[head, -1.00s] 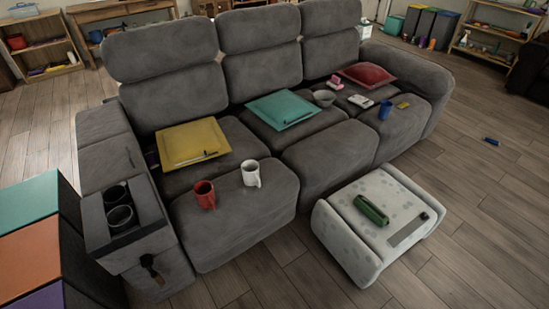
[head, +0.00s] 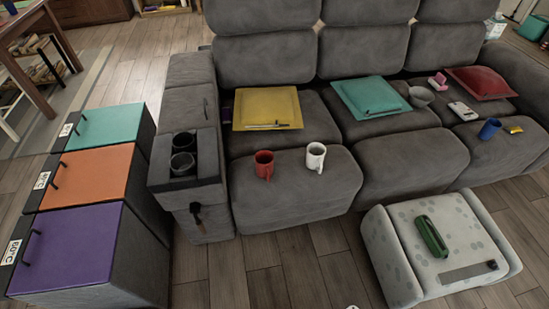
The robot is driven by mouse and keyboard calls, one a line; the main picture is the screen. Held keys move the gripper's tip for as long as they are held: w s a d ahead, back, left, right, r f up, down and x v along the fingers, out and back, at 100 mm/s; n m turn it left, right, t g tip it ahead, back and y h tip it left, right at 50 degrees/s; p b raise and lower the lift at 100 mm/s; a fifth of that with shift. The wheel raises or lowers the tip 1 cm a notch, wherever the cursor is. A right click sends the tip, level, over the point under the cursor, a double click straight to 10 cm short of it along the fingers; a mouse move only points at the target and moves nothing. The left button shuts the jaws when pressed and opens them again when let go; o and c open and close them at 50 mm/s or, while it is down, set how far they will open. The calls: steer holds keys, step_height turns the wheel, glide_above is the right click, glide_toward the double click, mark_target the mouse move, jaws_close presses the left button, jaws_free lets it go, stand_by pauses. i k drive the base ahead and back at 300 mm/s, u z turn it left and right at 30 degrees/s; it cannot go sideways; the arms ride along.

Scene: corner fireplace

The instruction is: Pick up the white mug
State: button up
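The white mug (head: 315,157) stands upright on the front part of the grey sofa's left seat (head: 292,190). A red mug (head: 264,164) stands just to its left, a small gap apart. Both mugs are unobstructed. My gripper is not visible in the head view.
The armrest with cup holders (head: 183,153) is at left, beside teal, orange and purple boxes (head: 75,245). A pale footstool (head: 405,262) bears a green object (head: 432,237). Wooden floor (head: 275,270) lies open in front.

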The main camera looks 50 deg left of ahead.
mark_target(316, 152)
steer(key=u, duration=1.45)
steer(key=i, duration=1)
steer(key=z, duration=0.05)
